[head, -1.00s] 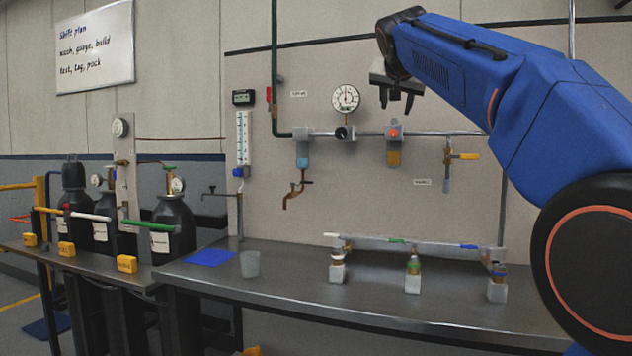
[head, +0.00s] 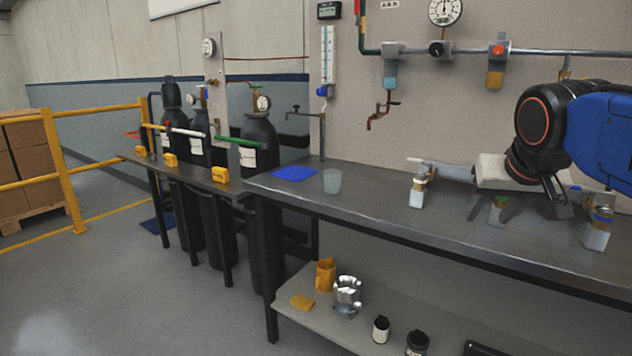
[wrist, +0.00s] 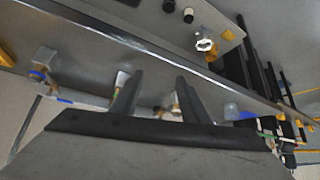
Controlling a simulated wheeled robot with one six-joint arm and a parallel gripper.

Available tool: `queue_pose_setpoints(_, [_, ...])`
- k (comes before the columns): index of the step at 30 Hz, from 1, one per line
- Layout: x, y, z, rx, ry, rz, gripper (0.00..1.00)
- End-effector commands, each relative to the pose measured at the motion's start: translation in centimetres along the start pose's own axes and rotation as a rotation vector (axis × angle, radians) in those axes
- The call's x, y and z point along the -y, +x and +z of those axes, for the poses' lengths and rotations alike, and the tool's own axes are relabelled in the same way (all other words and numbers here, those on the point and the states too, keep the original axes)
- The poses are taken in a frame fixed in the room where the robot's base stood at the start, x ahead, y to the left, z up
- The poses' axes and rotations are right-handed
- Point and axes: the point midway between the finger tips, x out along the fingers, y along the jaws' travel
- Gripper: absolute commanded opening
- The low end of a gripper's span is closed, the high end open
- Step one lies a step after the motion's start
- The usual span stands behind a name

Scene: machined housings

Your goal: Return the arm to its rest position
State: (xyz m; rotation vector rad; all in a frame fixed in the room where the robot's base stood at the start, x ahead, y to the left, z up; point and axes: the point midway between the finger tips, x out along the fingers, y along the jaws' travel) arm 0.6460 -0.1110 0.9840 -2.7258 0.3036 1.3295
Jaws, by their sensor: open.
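My blue arm (head: 605,140) reaches in from the right in the head view. Its gripper (head: 491,212) points down over the right part of the bench, in front of the row of small valve blocks. The jaws are open with nothing between them that I can see held. In the wrist view the two dark fingers of my gripper (wrist: 160,90) stand apart, with the bench edge beyond them. The gripper partly hides the middle valve block (head: 498,203) and the manifold bar (head: 447,171).
A cup (head: 332,181) and a blue mat (head: 295,174) lie left on the bench (head: 400,224). A left valve block (head: 418,193) and a right one (head: 596,232) flank my gripper. The lower shelf (head: 320,322) holds several items. Open floor lies left.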

Motion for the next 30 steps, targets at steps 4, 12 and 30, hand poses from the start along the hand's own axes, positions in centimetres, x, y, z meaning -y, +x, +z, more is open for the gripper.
queue_pose_setpoints(4, [0.4,2.6,9.1,0.087,-0.067,-0.037,0.41])
queue_pose_setpoints(12, [0.7,6.5,22.4,0.211,-0.163,-0.096,0.41])
queue_pose_setpoints(30, [0.7,7.6,26.4,0.248,-0.192,-0.116,0.31])
